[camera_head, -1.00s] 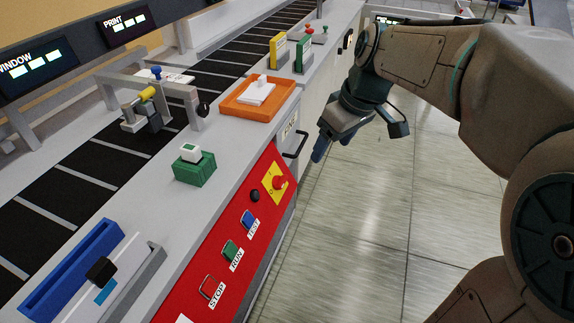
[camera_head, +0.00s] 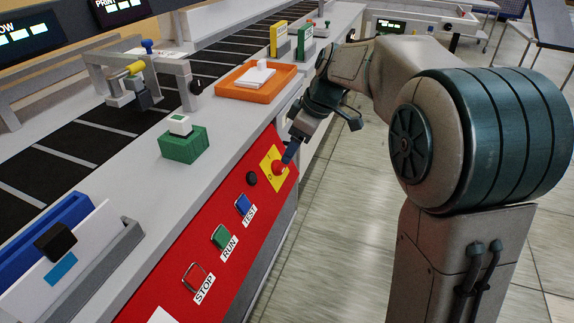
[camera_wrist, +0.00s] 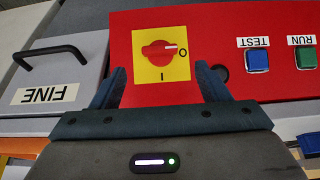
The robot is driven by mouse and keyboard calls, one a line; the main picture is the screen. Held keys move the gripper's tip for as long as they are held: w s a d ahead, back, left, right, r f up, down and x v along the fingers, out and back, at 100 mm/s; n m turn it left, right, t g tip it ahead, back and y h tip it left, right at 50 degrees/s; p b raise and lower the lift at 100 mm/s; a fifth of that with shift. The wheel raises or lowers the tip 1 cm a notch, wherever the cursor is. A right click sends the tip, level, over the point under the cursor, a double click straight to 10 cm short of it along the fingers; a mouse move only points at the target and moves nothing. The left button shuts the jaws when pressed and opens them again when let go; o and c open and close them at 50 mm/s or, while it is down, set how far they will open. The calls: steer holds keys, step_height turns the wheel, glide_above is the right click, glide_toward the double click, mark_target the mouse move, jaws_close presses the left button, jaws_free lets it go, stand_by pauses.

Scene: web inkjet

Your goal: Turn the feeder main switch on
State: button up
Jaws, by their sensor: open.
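The main switch is a red rotary knob (camera_head: 279,168) on a yellow plate (camera_head: 266,172) on the red front panel. In the wrist view the knob (camera_wrist: 160,50) carries a white mark that points right, toward the "O"; an "I" is printed below it. My gripper (camera_head: 290,152) is at the panel, close to the switch. In the wrist view my gripper (camera_wrist: 160,72) is open and empty. One finger is on each side of the yellow plate, with the knob beyond the fingertips. I see no clear contact with the knob.
Along the red panel are a black round button (camera_head: 251,178), blue TEST (camera_head: 243,204), green RUN (camera_head: 222,236) and STOP (camera_head: 194,276) buttons. A grey door with a black handle and FINE label (camera_wrist: 50,94) adjoins it. The floor (camera_head: 345,230) beside the machine is clear.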

mark_target(286, 167)
steer(key=b+x, duration=0.1)
steer(key=x, duration=0.5)
steer(key=shift+f, duration=0.15)
steer(key=shift+c, duration=0.3)
steer(key=c, duration=0.9)
